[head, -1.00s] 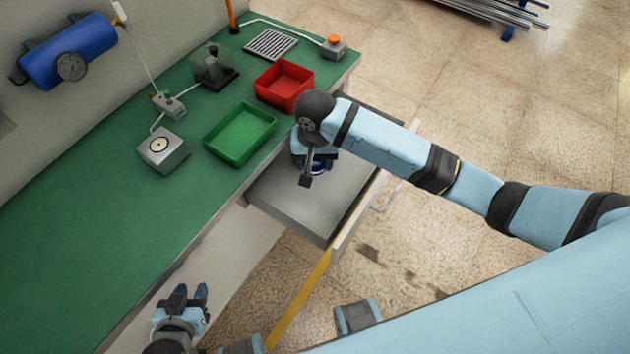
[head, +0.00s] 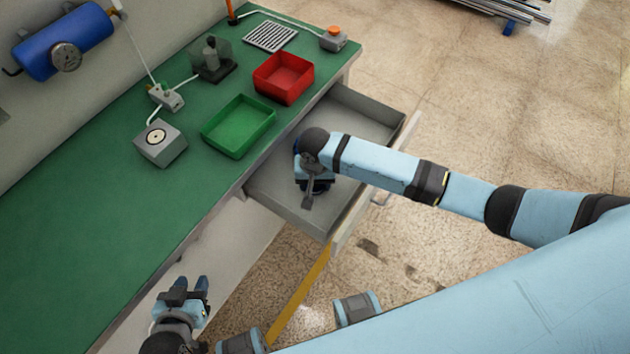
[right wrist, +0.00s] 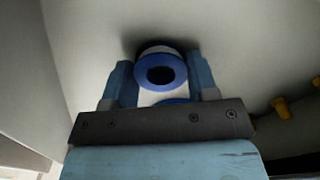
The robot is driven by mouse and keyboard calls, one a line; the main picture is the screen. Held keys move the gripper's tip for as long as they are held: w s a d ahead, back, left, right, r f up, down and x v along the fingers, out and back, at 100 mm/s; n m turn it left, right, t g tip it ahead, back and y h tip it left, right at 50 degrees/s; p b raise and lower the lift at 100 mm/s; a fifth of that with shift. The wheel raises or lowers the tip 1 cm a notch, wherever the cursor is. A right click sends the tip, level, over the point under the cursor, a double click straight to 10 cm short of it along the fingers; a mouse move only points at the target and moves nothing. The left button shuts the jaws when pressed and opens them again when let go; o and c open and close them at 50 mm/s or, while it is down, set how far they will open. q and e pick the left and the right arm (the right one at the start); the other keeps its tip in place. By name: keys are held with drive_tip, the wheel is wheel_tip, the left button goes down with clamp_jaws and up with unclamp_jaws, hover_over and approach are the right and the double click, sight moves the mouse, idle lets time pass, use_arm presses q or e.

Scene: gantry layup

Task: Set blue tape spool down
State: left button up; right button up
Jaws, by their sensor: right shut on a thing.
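The blue tape spool (right wrist: 160,70), with a blue flange and a white body, sits between the fingers of my right gripper (right wrist: 158,84) in the right wrist view. The gripper is shut on it. In the head view my right gripper (head: 316,186) is down inside the open grey drawer (head: 285,203), near its left end, and largely hides the spool. A dark shadow lies close by the spool on the pale surface; I cannot tell whether it touches. My left gripper (head: 188,287) is empty and open, beside the bench's front edge.
A green bin (head: 238,127) and a red bin (head: 284,78) stand on the green bench (head: 85,215) behind the drawer. The drawer floor to the right of my arm looks clear. Small yellow pieces (right wrist: 282,107) show at the right of the wrist view.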

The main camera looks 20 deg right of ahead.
drive_tip(key=o, duration=0.9)
drive_tip(key=shift+f, duration=0.15)
wheel_tip(320, 180, up, 12)
drive_tip(key=p, duration=0.1)
drive_tip(key=shift+r, duration=0.2)
